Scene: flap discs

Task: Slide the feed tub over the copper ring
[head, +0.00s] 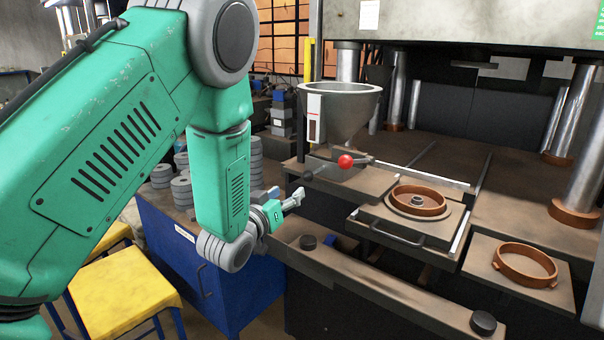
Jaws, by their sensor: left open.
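The feed tub appears to be the grey, funnel-shaped hopper (345,108) at the upper middle, standing on the press bench. A lever with a red ball (346,161) sits at its lower front. A copper-coloured ring (418,201) lies on a round plate on the sliding plate, right of and nearer than the tub. A second copper-coloured ring (525,265) with small side lugs lies on a separate plate at the right. My left gripper (297,198) is open and empty, left of and below the red ball, apart from the tub and both rings. My right gripper is not in view.
The press head (470,22) hangs over the bench, with steel columns (569,110) around it. A bar handle (397,234) fronts the sliding plate. Grey discs (182,190) are stacked on a blue cabinet (190,250). A yellow stool (122,296) stands at lower left.

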